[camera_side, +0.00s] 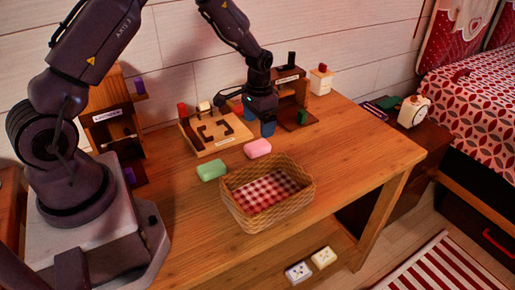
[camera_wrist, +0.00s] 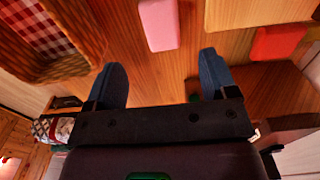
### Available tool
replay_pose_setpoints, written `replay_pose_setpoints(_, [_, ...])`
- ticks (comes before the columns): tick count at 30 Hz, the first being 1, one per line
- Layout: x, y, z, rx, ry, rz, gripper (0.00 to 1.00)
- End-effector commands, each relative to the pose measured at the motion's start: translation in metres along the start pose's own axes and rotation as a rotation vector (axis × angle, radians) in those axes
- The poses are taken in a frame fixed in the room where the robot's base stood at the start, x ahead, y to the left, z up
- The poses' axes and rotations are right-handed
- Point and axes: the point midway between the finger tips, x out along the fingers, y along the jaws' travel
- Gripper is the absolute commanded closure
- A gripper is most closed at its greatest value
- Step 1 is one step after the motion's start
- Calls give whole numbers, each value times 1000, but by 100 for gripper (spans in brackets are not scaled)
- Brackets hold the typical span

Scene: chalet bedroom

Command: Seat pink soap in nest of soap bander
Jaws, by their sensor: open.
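The pink soap (camera_side: 257,148) lies flat on the wooden table, between the basket and the wooden fixture. It also shows in the wrist view (camera_wrist: 158,24), beyond my fingertips. A light wooden fixture with dark brackets around a recess (camera_side: 224,145), seemingly the soap bander, stands behind and left of the soap. No soap is visible in its recess. My gripper (camera_side: 260,121) is just behind the soap, above the table and right of the fixture. In the wrist view my gripper (camera_wrist: 163,78) has its two blue fingers wide apart, with nothing between them.
A green soap (camera_side: 211,170) lies left of the pink soap. A wicker basket (camera_side: 240,214) with a checked lining stands in front. A labelled stand (camera_side: 302,101) is close to my gripper at the back; another (camera_side: 107,118) stands left. The table's right side is clear.

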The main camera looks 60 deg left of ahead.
Motion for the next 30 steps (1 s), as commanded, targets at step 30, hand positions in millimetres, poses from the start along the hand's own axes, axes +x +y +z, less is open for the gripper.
replay_pose_setpoints(30, [72, -3, -2, -1, 0, -1, 49])
